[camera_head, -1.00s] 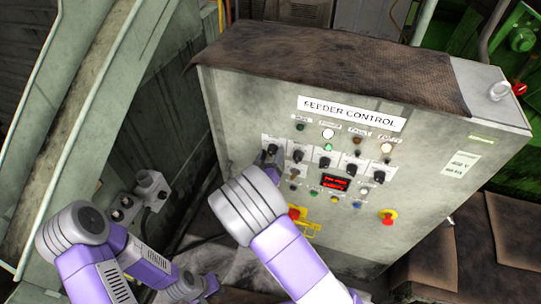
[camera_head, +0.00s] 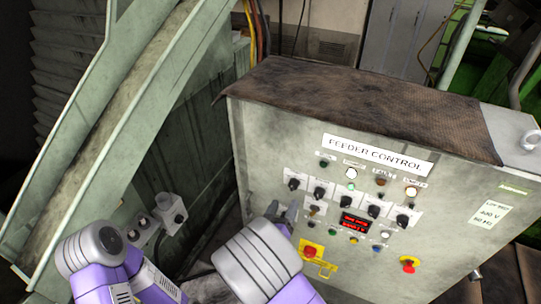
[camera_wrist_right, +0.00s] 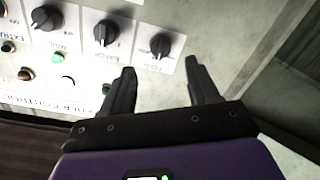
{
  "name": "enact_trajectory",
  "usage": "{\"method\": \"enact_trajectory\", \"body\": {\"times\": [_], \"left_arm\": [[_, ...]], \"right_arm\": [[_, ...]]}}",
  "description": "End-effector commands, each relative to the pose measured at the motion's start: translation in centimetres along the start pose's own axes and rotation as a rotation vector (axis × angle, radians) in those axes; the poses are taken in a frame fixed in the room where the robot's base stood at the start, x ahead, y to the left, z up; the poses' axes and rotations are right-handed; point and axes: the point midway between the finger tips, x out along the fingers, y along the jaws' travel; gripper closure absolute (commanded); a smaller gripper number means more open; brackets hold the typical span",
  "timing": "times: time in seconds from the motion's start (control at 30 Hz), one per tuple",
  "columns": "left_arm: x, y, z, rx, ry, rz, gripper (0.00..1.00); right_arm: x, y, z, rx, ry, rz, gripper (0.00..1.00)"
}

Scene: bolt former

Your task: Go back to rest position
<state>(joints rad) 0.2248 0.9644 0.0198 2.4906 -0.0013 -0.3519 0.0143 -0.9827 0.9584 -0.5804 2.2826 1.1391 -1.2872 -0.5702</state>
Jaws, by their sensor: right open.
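The feeder control panel (camera_head: 270,150) stands in front of me, with a row of black knobs, lamps and buttons on its face. My right gripper (camera_head: 282,212) is just below and left of the leftmost knob (camera_head: 293,184), apart from it in the head view. In the wrist view my right gripper (camera_wrist_right: 163,82) is open, with nothing between its two dark fingers. A knob (camera_wrist_right: 161,45) shows beyond the fingers, not held. My left arm (camera_head: 95,255) is at the lower left of the head view; its gripper does not show.
A red display (camera_head: 353,224) and red knobs on yellow plates are low on the panel. A brown cover (camera_head: 370,105) lies over its top. A green-grey machine wall (camera_head: 190,130) stands to the left, with a small grey socket box (camera_head: 172,212) low on it.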

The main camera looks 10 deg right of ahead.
Motion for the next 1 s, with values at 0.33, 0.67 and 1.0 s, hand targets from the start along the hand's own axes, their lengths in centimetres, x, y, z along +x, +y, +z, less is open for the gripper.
{"method": "enact_trajectory", "body": {"times": [0.33, 0.67, 1.0], "left_arm": [[0.9, -0.3, 0.0, 0.0, 0.0, 0.0, 1.0], [3.1, -1.2, -0.1, 0.0, 0.0, 0.0, 1.0], [4.8, -1.8, -0.2, 0.0, 0.0, 0.0, 1.0]], "right_arm": [[1.3, -2.1, 7.6, 0.005, -0.186, -0.139, 0.4], [-5.0, -6.5, 27.1, 0.151, -0.83, -0.537, 0.4], [-16.3, -7.2, 34.2, 0.342, -1.353, -0.828, 0.4]]}}
